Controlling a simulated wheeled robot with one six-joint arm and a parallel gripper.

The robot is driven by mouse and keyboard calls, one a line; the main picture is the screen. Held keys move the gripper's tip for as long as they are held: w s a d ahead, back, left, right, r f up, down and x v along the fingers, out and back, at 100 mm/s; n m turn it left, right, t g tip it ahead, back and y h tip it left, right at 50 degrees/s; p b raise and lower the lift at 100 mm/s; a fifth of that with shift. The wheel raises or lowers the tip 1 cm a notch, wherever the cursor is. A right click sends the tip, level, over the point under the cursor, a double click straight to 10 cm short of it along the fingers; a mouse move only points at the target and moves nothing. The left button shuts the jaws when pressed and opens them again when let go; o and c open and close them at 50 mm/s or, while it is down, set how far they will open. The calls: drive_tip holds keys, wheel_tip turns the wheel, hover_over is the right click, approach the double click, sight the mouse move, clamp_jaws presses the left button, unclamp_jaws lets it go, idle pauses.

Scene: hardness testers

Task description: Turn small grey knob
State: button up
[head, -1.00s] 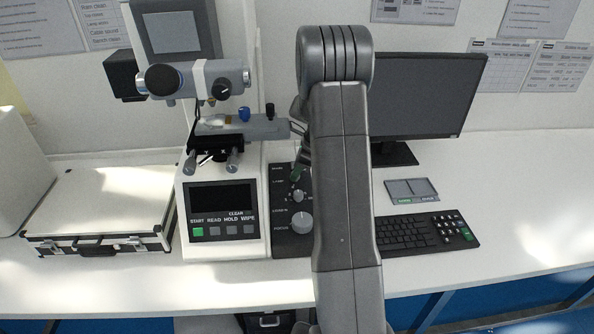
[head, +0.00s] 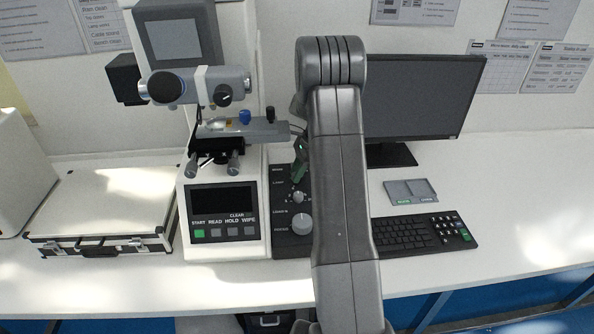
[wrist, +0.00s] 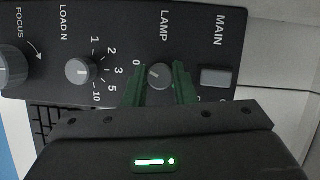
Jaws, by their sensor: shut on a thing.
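The dark control panel (wrist: 120,35) carries a small grey knob (wrist: 159,76) under the LAMP label in the wrist view. My gripper (wrist: 163,80) has its two green fingers on either side of this knob and is shut on it. A second grey knob, the LOAD N knob (wrist: 80,71), stands to its left with a number scale around it. In the head view my gripper (head: 299,170) is at the upper part of the panel, and its fingers hide the lamp knob. The LOAD N knob (head: 298,197) shows just below it there.
A large FOCUS knob (head: 302,224) is lower on the panel. A grey MAIN switch (wrist: 215,77) is right of the fingers in the wrist view. The tester (head: 222,190) stands left of the panel. A keyboard (head: 412,233) and monitor (head: 423,105) are right of my arm.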

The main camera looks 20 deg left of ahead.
drive_tip(key=shift+n, duration=0.6)
drive_tip(key=o, duration=1)
drive_tip(key=shift+r, duration=0.1)
drive_tip(key=b+v, duration=0.1)
drive_tip(key=v, duration=1.2)
drive_tip(key=shift+w+r, duration=0.3)
drive_tip(key=shift+r, duration=0.05)
drive_tip(key=shift+a+f, duration=0.1)
drive_tip(key=x, duration=0.6)
drive_tip(key=p+x, duration=0.1)
drive_tip(key=x, duration=0.6)
drive_tip(key=shift+s+f, duration=0.25)
drive_tip(key=shift+f, duration=0.1)
